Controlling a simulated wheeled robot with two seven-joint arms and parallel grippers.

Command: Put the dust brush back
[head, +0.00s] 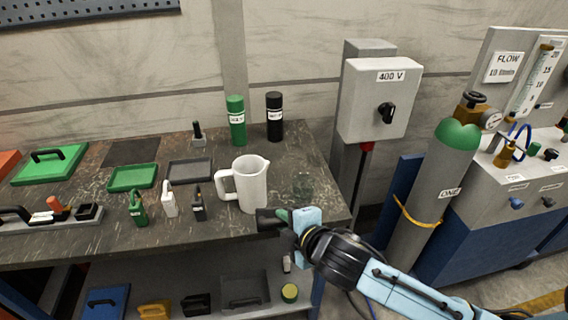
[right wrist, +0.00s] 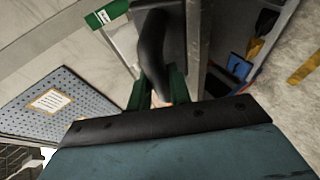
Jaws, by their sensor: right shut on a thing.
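My right gripper (head: 288,217) is at the front right edge of the dark workbench, right of the white jug. It is shut on a dark piece with some green by it, which I take to be the dust brush (head: 266,220); its shape is partly hidden by the gripper. In the right wrist view, a curved black part (right wrist: 152,50) runs up between green pieces. My left gripper is out of view.
The white jug (head: 250,184) stands close left of my right gripper. A gas cylinder (head: 440,180) stands to the right.

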